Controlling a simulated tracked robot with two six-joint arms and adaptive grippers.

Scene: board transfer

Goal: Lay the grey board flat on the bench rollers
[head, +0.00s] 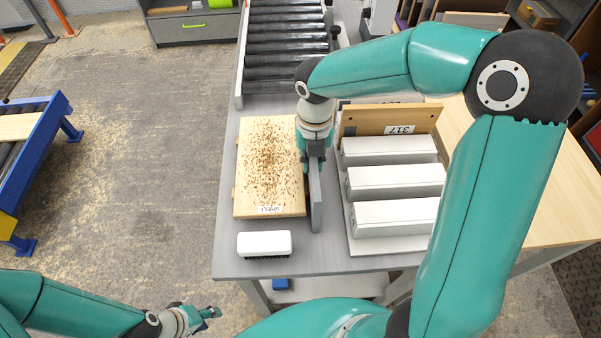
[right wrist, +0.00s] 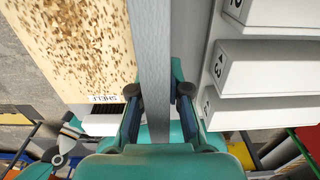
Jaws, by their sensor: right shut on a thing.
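The grey board (head: 315,198) stands on its edge, seen nearly edge-on, between the pale shelf board and the grey boxes. My right gripper (head: 314,150) is shut on the board from above. In the right wrist view, the board (right wrist: 154,45) runs upright between the two dark finger pads of my right gripper (right wrist: 156,95). I cannot tell whether the board's lower edge touches the bench. The bench rollers (head: 285,47) lie at the far end of the bench, bare where they show. My left gripper (head: 208,313) is low over the floor, away from the bench; its opening is unclear.
A pale shelf board (head: 268,195) strewn with brown chips lies left of the grey board. A white brush (head: 264,244) lies at the bench's front edge. Several grey boxes (head: 394,182) stand close on the right, before a wooden panel (head: 364,123) labelled 317.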

